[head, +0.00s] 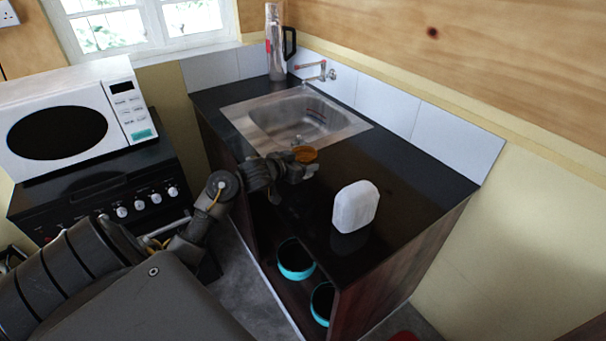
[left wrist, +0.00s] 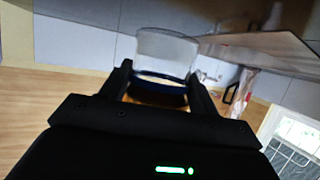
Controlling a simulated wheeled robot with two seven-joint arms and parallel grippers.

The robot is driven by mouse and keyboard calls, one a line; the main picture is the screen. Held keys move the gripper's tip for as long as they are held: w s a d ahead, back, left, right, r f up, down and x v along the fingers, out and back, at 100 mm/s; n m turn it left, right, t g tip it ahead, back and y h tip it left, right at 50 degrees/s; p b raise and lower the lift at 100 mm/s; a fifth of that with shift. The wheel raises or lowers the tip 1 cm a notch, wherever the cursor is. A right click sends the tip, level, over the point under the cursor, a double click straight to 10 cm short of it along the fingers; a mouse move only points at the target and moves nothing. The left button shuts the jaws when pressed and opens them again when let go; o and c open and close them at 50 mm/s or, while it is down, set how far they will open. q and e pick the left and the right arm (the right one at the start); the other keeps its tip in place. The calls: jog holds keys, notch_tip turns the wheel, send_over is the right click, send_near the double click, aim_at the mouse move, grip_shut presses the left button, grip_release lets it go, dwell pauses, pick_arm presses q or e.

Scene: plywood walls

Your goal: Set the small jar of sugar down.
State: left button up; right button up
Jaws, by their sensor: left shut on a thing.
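My left gripper (head: 301,170) is shut on the small jar of sugar, whose orange-brown top (head: 305,154) faces up in the head view. It is over the black countertop (head: 400,190), just in front of the sink. In the left wrist view the clear glass jar (left wrist: 166,47) with a dark band sits between both fingers of the gripper (left wrist: 163,88). That view is upside down. The jar's lower part is hidden by the gripper in the head view, and I cannot tell if it touches the counter. My right gripper is not in view.
A white rounded container (head: 355,207) stands on the counter to the right of the jar. The steel sink (head: 350,125) lies behind, with a tall bottle (head: 274,45) at the back. Teal-rimmed pots (head: 296,259) stand in the open cupboard. The counter's right part is clear.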

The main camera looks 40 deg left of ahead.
pick_arm(q)
jog(key=shift+w+f, duration=0.15)
notch_tip(320, 180, down, 3)
jog(key=shift+w+a+f, duration=0.1)
jog(key=shift+w, duration=0.05)
jog(key=shift+f, duration=0.15)
jog(key=shift+f, duration=0.15)
jog(key=o, duration=1.1)
